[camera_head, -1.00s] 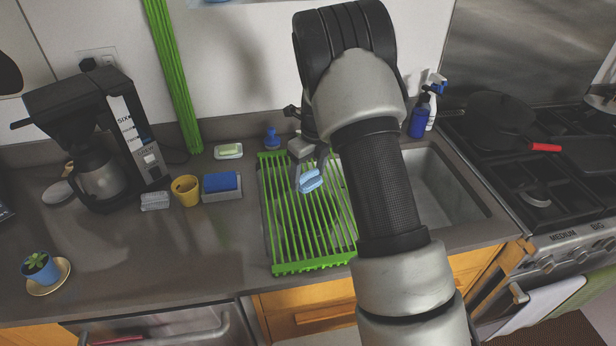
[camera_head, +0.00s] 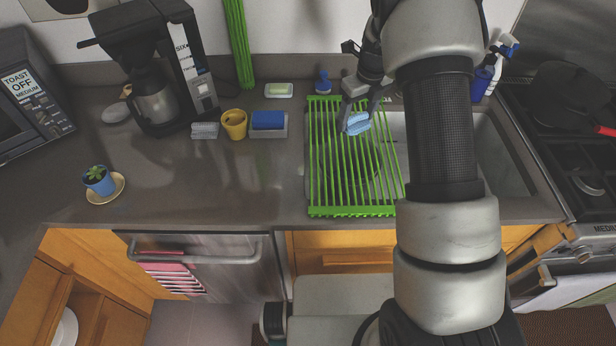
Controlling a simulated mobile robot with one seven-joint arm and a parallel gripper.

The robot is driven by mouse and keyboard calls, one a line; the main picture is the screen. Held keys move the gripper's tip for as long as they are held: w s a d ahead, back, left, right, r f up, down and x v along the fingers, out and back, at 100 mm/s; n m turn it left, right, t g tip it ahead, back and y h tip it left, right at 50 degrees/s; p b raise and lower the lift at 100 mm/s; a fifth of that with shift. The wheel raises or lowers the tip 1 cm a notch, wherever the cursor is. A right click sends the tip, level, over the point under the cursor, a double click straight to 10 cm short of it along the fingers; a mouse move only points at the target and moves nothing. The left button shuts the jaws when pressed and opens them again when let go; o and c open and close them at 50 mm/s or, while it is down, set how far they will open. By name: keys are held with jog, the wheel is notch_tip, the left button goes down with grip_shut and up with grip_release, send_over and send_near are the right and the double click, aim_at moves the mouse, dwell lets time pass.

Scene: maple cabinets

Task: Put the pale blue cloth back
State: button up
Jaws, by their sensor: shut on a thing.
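The pale blue cloth (camera_head: 358,124) is a small folded bundle. My gripper (camera_head: 357,117) is shut on it and holds it over the upper right part of the green rack across the sink. I cannot tell how far the cloth is above the slats. My arm covers part of the sink to the right of the cloth.
The green slatted rack (camera_head: 345,211) covers the sink's left side; the open sink basin (camera_head: 503,160) lies right. Left are a blue sponge in a grey tray (camera_head: 268,134), a yellow cup (camera_head: 234,124), a grey folded cloth (camera_head: 205,131) and a coffee maker (camera_head: 140,60). The front-left counter is mostly clear.

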jog(key=s+a+n+b, duration=0.2)
jog(key=a+n+b, duration=0.1)
jog(key=a, duration=0.4)
jog(key=s+a+n+b, duration=0.2)
jog(key=s+a, duration=0.1)
jog(key=a, duration=0.3)
jog(key=n+g+y+b, duration=0.1)
jog(key=n+g+b, duration=0.1)
jog(key=n+b, duration=0.4)
send_over(259, 190)
jog(key=p, duration=0.1)
jog(key=n, duration=0.1)
jog(key=f, duration=0.4)
jog(key=shift+s+d+f, duration=0.1)
jog(key=shift+d+f, duration=0.1)
jog(key=shift+d, duration=0.05)
jog(key=shift+f, duration=2.1)
jog(key=shift+f, duration=0.2)
jog(key=o, duration=1.1)
jog(key=shift+c, duration=0.2)
